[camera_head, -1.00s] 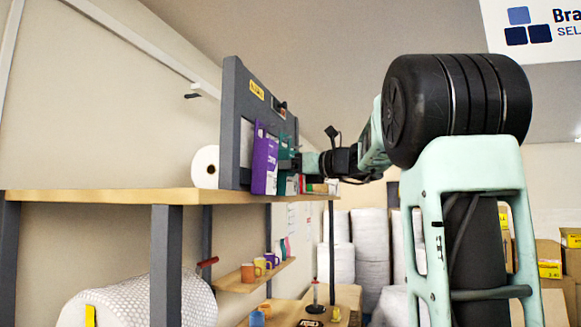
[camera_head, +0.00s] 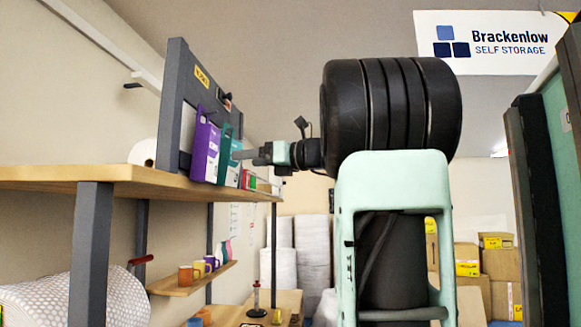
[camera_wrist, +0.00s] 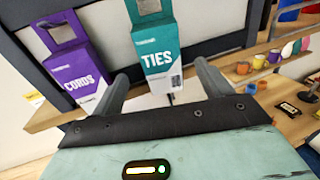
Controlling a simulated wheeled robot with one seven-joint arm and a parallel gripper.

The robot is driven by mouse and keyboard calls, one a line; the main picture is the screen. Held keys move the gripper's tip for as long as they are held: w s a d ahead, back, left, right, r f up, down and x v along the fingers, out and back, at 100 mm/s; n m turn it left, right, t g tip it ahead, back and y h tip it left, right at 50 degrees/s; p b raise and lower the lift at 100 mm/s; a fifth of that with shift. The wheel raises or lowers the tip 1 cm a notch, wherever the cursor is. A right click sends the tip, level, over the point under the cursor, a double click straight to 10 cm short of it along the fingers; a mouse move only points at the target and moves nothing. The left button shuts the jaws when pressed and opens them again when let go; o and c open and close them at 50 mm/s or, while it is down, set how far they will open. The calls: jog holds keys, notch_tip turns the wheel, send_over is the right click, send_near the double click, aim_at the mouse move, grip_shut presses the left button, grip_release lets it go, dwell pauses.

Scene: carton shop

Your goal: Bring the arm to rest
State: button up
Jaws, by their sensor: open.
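My gripper (camera_head: 246,154) is at the upper shelf, at the end of my outstretched arm. In the wrist view my gripper (camera_wrist: 165,88) has its two fingers spread wide apart with nothing between their tips. A teal carton labelled TIES (camera_wrist: 158,52) stands just beyond the fingers; it also shows in the head view (camera_head: 229,158). A purple carton labelled CORDS (camera_wrist: 80,68) is beside it on the left, and in the head view (camera_head: 205,147) too. Whether a finger touches the teal carton I cannot tell.
A grey frame (camera_head: 176,100) stands on the wooden shelf (camera_head: 75,175) around the cartons. A white roll (camera_head: 143,152) is behind it. Several mugs (camera_head: 199,269) sit on a lower shelf. Brown boxes (camera_head: 497,263) are stacked at the right. A dark-edged panel (camera_head: 538,200) is close at far right.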

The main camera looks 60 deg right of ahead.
jog(key=s+d+b, duration=0.1)
jog(key=s+b, duration=0.1)
jog(key=s, duration=0.8)
jog(key=shift+d+r+b, duration=0.25)
jog(key=shift+d+b, duration=0.1)
jog(key=shift+d, duration=0.05)
